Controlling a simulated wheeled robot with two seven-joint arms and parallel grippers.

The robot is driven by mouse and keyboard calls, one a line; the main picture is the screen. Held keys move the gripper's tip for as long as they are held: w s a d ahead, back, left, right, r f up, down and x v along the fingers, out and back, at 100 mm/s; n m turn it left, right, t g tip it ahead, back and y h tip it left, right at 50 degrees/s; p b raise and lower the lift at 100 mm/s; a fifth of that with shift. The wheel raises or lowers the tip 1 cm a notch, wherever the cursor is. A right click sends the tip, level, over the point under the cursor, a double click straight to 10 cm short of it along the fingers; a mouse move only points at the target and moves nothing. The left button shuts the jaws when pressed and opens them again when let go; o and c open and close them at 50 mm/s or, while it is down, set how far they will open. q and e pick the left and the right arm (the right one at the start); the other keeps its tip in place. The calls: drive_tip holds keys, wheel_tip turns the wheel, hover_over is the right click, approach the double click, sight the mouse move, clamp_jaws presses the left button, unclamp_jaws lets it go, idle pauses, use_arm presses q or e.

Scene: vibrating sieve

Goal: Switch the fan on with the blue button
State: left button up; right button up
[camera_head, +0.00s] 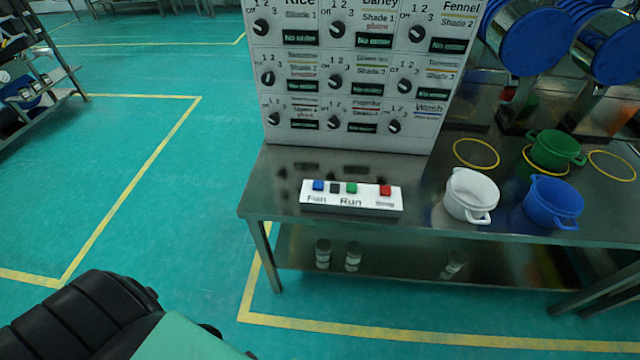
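The blue button (318,185) sits at the left end of a white control box (350,203), above the printed word "Fan". A dark block (335,188), a green button (351,188) above "Run" and a red button (385,190) sit to its right on the same box. The box lies near the front edge of the metal table (270,185). A black and teal part of my own body shows at the bottom left, well short of the table. Neither gripper can be made out. No fan is clearly identifiable.
A white panel with several knobs (350,80) stands behind the box. White (468,193), blue (552,203) and green (556,149) pots stand to the right, near yellow rings. Blue-lidded drums (528,38) are at the back right. A shelf rack (40,75) stands far left; floor between is clear.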

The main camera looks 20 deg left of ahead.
use_arm(q)
clamp_jaws()
idle(1.6)
